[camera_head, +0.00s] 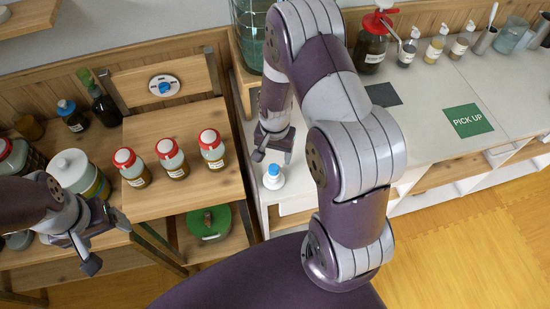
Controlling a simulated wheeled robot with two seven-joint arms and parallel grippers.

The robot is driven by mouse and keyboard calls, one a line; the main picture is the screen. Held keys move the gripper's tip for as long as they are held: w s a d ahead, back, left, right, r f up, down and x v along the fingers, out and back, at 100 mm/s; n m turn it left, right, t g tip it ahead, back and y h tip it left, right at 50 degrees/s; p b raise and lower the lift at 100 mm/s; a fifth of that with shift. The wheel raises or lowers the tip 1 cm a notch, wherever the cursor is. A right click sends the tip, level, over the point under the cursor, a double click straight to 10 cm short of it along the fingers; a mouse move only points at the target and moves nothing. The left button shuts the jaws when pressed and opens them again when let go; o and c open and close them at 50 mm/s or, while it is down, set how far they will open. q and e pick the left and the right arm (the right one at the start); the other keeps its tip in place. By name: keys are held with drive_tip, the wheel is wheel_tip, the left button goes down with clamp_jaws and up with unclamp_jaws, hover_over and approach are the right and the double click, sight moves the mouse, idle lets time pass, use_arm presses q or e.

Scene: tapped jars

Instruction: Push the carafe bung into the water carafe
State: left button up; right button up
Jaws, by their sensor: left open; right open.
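A small white piece with a blue top (273,177) stands upright on the near left corner of the white counter; I cannot tell if it is the carafe bung or a small bottle. My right gripper (272,156) is open and empty, just behind and above it. A tall greenish glass vessel (248,38) stands at the top, partly hidden by my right arm; I cannot tell if it is the water carafe. My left gripper (106,243) is open and empty at the far left, over the front edge of the wooden shelf.
Three red-topped jars (171,158) stand on the wooden shelf (215,120). A white-lidded jar (78,175) is near my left gripper. A red-topped pump jar (371,45), small bottles and a glass jug (511,36) line the counter back. The counter (420,125) around the green sign (468,121) is clear.

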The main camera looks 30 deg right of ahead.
sight(273, 168)
drive_tip(key=f, duration=0.3)
drive_tip(key=a+f+p, duration=0.1)
drive_tip(key=f, duration=0.1)
drive_tip(key=shift+s+f, duration=0.15)
drive_tip(key=shift+f, duration=0.15)
drive_tip(key=shift+d+f, duration=0.3)
drive_tip(key=shift+f, duration=0.1)
drive_tip(key=shift+a+r, duration=0.1)
drive_tip(key=shift+a, duration=0.05)
drive_tip(key=shift+c, duration=0.3)
clamp_jaws()
use_arm(q)
drive_tip(key=shift+s+a+r, duration=0.2)
drive_tip(key=shift+a+r, duration=0.25)
drive_tip(key=shift+r, duration=0.3)
drive_tip(key=shift+r+p, duration=0.25)
drive_tip(key=shift+p, duration=0.05)
use_arm(e)
drive_tip(key=shift+r, duration=0.4)
drive_tip(key=shift+r+p, duration=0.55)
drive_tip(key=shift+r, duration=0.05)
drive_tip(key=shift+r+p, duration=0.3)
drive_tip(key=shift+r, duration=0.05)
use_arm(q)
drive_tip(key=shift+r, duration=0.8)
